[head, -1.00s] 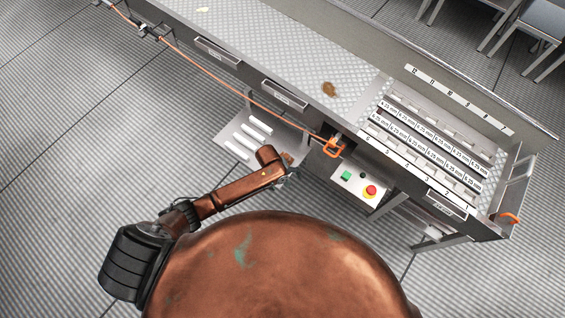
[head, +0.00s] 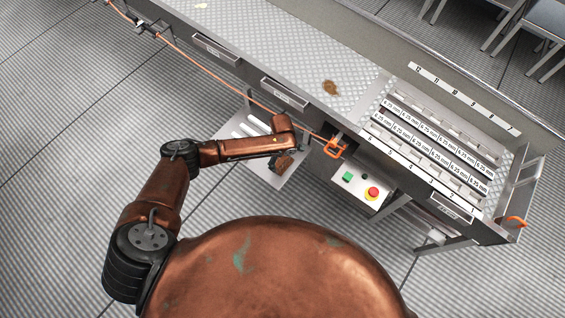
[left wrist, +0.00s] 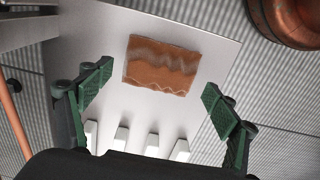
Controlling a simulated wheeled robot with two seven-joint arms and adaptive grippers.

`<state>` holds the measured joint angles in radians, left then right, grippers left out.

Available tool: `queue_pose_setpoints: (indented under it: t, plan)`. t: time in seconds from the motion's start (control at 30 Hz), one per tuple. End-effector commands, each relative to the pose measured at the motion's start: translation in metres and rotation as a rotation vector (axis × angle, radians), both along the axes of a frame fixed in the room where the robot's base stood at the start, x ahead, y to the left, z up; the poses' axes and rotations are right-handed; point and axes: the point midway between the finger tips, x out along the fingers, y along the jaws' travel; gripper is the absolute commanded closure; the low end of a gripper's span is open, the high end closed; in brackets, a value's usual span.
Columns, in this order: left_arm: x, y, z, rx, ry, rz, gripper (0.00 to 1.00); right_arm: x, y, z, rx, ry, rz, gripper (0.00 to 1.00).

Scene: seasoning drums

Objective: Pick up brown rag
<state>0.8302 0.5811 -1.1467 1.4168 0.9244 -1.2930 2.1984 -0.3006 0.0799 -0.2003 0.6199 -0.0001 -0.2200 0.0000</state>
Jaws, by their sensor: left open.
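The brown rag (left wrist: 162,65) lies on a light metal shelf (left wrist: 215,55) in the left wrist view. It is a flat, rectangular piece with wavy darker bands. My left gripper (left wrist: 158,80) is open, its green-padded fingers on either side of the rag and apart from it, with nothing between the pads. In the head view my left gripper (head: 278,163) hangs over the low shelf beside the table, mostly hidden under my wrist, so the rag is hard to make out there. My right gripper is not in view.
White bars (left wrist: 122,138) lie on the shelf near the rag. The table (head: 290,50) stands above, carrying a small brown item (head: 330,88) and a labelled rack (head: 430,135). An orange-handled part (head: 334,148) and a control box (head: 362,187) are right of my gripper.

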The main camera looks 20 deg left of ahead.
Motion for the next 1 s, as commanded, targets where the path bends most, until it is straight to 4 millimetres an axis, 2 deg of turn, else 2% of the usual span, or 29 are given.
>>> queue_pose_setpoints:
  t: [0.03, 0.13, 0.43, 1.0]
  plan:
    - [-0.001, 0.001, -0.013, 0.000, 0.004, -0.001, 0.18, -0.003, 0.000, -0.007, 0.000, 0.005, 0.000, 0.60]
    - [-0.001, 0.000, -0.022, 0.000, 0.003, -0.001, 0.18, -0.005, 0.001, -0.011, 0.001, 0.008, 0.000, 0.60]
    - [0.000, 0.000, -0.023, -0.001, -0.001, 0.000, 0.18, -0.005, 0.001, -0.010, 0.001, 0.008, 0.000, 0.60]
    - [0.000, 0.000, -0.024, -0.001, 0.000, -0.001, 0.57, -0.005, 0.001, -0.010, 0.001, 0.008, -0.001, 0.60]
